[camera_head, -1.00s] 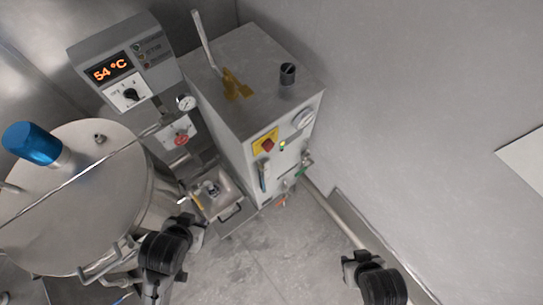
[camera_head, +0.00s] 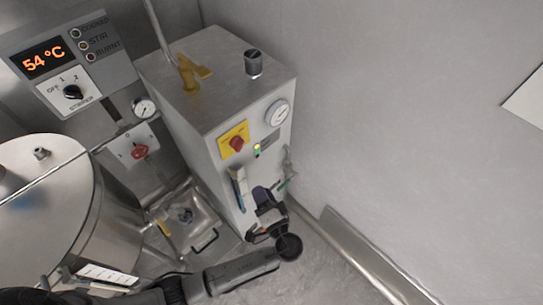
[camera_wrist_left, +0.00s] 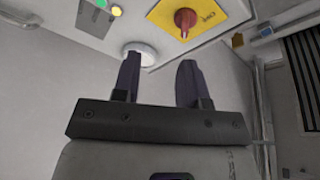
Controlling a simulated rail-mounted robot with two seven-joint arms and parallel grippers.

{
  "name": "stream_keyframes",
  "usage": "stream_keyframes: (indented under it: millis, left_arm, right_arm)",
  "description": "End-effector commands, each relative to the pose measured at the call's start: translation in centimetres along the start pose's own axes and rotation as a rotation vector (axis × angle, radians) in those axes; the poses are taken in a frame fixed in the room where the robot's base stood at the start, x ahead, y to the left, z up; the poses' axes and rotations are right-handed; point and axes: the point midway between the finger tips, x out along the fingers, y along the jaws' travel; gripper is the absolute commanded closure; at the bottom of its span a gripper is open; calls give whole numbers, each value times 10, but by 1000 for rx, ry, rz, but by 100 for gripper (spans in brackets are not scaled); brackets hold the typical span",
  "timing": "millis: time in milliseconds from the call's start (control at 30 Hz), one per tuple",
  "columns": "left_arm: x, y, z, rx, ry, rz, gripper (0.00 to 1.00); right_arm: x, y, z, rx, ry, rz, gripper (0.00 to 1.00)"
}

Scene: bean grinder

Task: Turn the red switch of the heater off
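The red switch (camera_head: 237,143) sits on a yellow plate (camera_head: 226,148) on the front of the grey heater box (camera_head: 205,125). It also shows at the top of the left wrist view (camera_wrist_left: 185,19), on its yellow plate (camera_wrist_left: 208,14). My left gripper (camera_head: 266,202) is in front of the heater's lower front, below the switch and apart from it. In the left wrist view its two dark fingers (camera_wrist_left: 159,70) are spread with nothing between them. My right gripper is out of view.
A pressure gauge (camera_head: 278,112) and a lit indicator (camera_head: 257,148) are beside the switch. A blue-handled lever (camera_head: 239,188) hangs below it. A control panel (camera_head: 68,65) reading 54 °C and a steel vessel (camera_head: 110,215) stand left.

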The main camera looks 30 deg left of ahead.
Motion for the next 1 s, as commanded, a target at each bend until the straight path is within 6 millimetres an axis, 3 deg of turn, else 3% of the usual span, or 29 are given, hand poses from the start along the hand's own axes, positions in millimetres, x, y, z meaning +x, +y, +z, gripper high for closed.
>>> stream_keyframes:
  millis: [167,433,1000]
  left_arm:
    - [-2,-24,-7,-156,76,-173,61]
    - [9,-26,-8,-261,81,-169,61]
    - [105,-44,-13,-259,80,-167,61]
  right_arm:
    - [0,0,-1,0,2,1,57]
    - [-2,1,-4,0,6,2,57]
    - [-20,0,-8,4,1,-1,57]
